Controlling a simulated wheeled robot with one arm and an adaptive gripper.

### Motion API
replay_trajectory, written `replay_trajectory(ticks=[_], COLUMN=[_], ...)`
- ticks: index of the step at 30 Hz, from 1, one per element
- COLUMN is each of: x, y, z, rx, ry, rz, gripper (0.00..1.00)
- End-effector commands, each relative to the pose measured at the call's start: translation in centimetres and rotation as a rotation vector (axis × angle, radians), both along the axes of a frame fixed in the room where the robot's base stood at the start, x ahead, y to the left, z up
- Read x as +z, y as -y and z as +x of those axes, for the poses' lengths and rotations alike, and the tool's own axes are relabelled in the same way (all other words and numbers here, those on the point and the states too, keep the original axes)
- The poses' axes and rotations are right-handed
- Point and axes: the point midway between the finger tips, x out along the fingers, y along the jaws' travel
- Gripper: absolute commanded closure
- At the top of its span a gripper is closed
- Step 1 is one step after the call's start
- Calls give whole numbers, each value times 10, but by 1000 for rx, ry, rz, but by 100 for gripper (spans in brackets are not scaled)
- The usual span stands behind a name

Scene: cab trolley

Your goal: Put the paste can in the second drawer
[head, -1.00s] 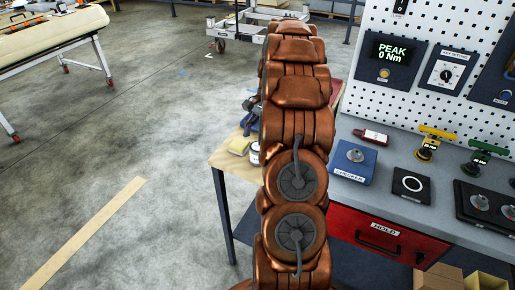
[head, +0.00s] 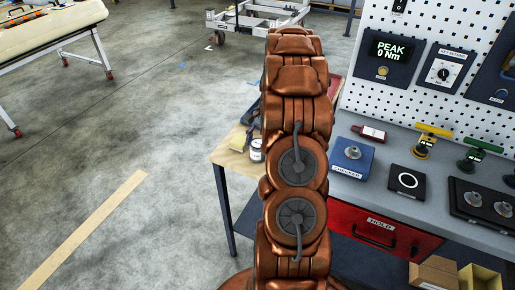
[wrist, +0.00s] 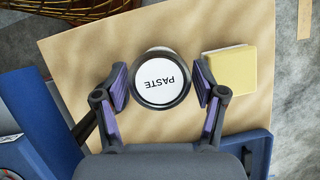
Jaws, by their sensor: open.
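In the head view the can (head: 256,151) shows small, partly beside my arm. My gripper (wrist: 160,88) is open, with one purple-padded finger on each side of the can. Whether the pads touch it I cannot tell; small gaps seem to show. A red drawer (head: 400,240) labelled HOLD is closed under the grey bench. No drawer marked as second can be made out.
A yellow block (wrist: 225,70) lies right of the can in the wrist view, close to the right finger. A blue checker box (head: 352,160) and several tools stand on the grey bench (head: 425,195). Cardboard boxes (head: 436,274) are at the lower right.

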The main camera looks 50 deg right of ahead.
Motion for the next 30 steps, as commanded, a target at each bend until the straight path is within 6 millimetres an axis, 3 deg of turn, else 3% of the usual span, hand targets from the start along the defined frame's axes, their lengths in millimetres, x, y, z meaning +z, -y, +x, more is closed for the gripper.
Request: replay_trajectory(ticks=[6, 14, 30], x=[-20, -25, -25], y=[-11, -12, -12], z=[-2, -2, -2], rx=[-1, -1, -1], ry=[-1, 0, -1], rz=[2, 1, 2], gripper=[30, 30, 85])
